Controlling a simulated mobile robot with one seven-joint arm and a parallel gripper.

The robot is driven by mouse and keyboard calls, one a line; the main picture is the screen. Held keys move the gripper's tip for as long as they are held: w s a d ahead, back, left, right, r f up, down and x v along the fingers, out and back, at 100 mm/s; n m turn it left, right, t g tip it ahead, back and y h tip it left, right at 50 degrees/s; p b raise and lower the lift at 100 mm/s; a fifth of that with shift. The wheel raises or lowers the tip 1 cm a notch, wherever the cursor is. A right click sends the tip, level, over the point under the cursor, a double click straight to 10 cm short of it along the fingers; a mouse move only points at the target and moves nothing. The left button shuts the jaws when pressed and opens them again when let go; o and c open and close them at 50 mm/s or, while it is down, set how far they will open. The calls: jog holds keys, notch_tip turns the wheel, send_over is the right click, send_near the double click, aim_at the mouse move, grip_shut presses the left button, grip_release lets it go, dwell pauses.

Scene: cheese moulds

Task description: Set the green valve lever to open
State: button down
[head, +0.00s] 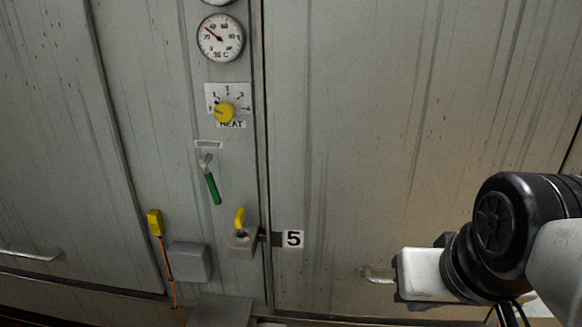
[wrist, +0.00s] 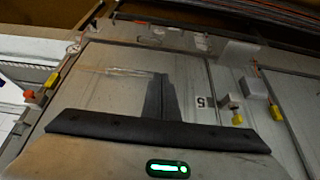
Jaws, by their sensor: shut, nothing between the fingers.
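The green valve lever (head: 213,188) is on the grey panel strip in the head view, below a small label (head: 208,144) too small to read. Its pale pivot (head: 206,160) is at the top, and the green handle hangs down, tilted slightly right. My gripper shows in the wrist view (wrist: 160,92) with its dark fingers shut and empty. In the head view, the white hand (head: 425,275) is at the lower right, well apart from the lever. I cannot make out the lever in the wrist view.
Above the lever are a yellow heat knob (head: 225,112) and a round gauge (head: 220,38). Below are a yellow-handled switch (head: 240,217), a grey box (head: 189,262) and a yellow plug (head: 155,222) with an orange cable. A number 5 plate (head: 293,239) is right of the switch.

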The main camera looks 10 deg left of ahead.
dwell(0.3)
jog(key=c, duration=2.2)
grip_release()
jog(key=shift+w, duration=0.1)
jog(key=o, duration=0.5)
jog(key=w+t, duration=0.1)
jog(key=w, duration=0.2)
jog(key=w+d+t+b, duration=0.1)
jog(key=w, duration=0.2)
jog(key=w+d+t+h+b, duration=0.1)
jog(key=w, duration=0.1)
jog(key=shift+w+f+n, duration=0.3)
jog(key=shift+w+f, duration=0.05)
jog(key=shift+w, duration=0.05)
jog(key=shift+c, duration=0.2)
jog(key=w+n+t+b, duration=0.1)
jog(key=w+t+b, duration=0.1)
jog(key=w, duration=0.3)
jog(key=n+y+b, duration=0.6)
jog(key=n+y, duration=0.5)
jog(key=y, duration=0.5)
send_near(217, 193)
jog(key=shift+g, duration=0.4)
jog(key=x, duration=0.8)
jog(key=shift+w+r, duration=0.15)
jog(key=shift+r, duration=0.05)
